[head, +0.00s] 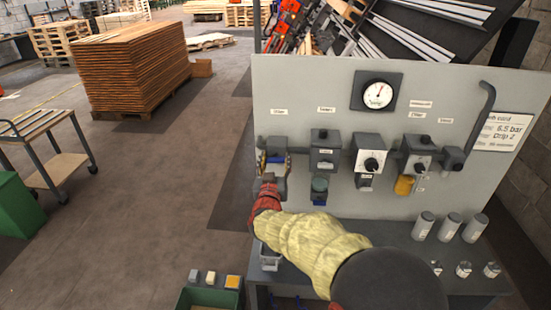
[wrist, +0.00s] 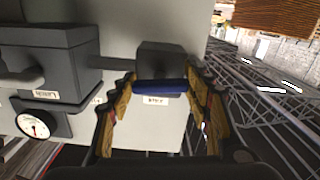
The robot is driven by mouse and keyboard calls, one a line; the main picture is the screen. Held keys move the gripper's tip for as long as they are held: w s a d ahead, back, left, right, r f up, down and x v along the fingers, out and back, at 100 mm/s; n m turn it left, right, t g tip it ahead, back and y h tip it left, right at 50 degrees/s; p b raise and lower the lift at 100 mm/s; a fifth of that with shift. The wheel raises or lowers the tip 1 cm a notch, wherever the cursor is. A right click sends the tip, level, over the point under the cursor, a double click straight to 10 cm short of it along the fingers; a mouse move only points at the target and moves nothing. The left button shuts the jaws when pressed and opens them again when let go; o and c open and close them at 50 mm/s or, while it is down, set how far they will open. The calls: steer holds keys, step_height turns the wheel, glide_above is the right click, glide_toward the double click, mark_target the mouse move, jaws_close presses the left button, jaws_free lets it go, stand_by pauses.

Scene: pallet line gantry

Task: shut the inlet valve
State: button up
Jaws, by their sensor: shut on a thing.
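The inlet valve is a dark block (wrist: 160,60) with a blue lever (wrist: 160,87), at the left end of the grey panel. The lever lies crosswise in the wrist view, above a small white label. My gripper (wrist: 161,82) has its two yellow-brown fingers on either end of the lever and is shut on it. In the head view my gripper (head: 273,165) is at the panel's left edge and hides most of the valve. A bit of blue shows beside it. The small label above the valve is too blurred to read surely.
Grey cylinders (head: 423,226) stand on the bench below. A green bin (head: 208,299) is at front left.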

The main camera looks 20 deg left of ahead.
steer(key=n+p, duration=0.2)
steer(key=n, duration=0.1)
steer(key=n+p, duration=0.1)
steer(key=shift+r, duration=0.25)
steer(key=n+p, duration=0.2)
steer(key=n, duration=0.2)
steer(key=shift+p, duration=0.4)
steer(key=n+p, duration=0.2)
steer(key=n, duration=0.2)
steer(key=shift+f+n+p, duration=0.15)
steer(key=shift+n+p, duration=0.95)
steer(key=shift+n, duration=1)
steer(key=o, duration=1.2)
steer(key=shift+c, duration=0.2)
steer(key=shift+f, duration=0.1)
